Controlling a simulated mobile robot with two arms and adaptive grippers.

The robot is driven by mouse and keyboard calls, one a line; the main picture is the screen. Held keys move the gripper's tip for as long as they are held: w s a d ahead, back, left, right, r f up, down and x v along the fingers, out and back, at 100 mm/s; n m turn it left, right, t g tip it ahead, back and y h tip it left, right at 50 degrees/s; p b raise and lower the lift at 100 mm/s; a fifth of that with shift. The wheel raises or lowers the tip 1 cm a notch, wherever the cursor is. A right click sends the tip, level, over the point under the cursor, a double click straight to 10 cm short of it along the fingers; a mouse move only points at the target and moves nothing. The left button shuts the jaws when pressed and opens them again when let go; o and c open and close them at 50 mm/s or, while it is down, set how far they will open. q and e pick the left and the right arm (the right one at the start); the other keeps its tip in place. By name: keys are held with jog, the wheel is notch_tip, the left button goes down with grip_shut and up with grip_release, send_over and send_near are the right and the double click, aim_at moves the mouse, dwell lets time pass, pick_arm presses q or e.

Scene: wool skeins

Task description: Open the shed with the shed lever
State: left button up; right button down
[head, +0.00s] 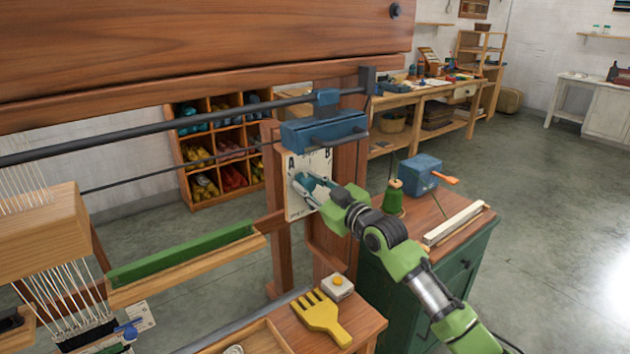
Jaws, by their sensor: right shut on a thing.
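The loom's white plate (296,208) is fixed to a wooden upright and carries the letters A on its left and B on its right. My right gripper (310,187), on a green arm from the lower right, is in front of this plate. It is shut on the shed lever (302,179), a small blue piece mostly hidden by the fingers. The lever is on the left, A side of the plate. At the left, white warp threads (62,300) run down from a wooden beam. The shed between them cannot be made out clearly. My left gripper is not in view.
A blue box (325,130) sits on the loom just above the plate. A yellow comb (322,318) lies on a wooden ledge below. A green cabinet (446,268) holding a green spool (393,200) and a blue winder (420,174) stands close to my right arm.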

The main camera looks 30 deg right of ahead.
jog(key=shift+a+f+n, duration=0.3)
jog(key=shift+a+n, duration=0.45)
jog(key=shift+n, duration=0.05)
jog(key=c, duration=1.7)
grip_release()
jog(key=shift+s, duration=0.1)
jog(key=s, duration=0.8)
jog(key=s+d, duration=0.1)
jog(key=s, duration=0.3)
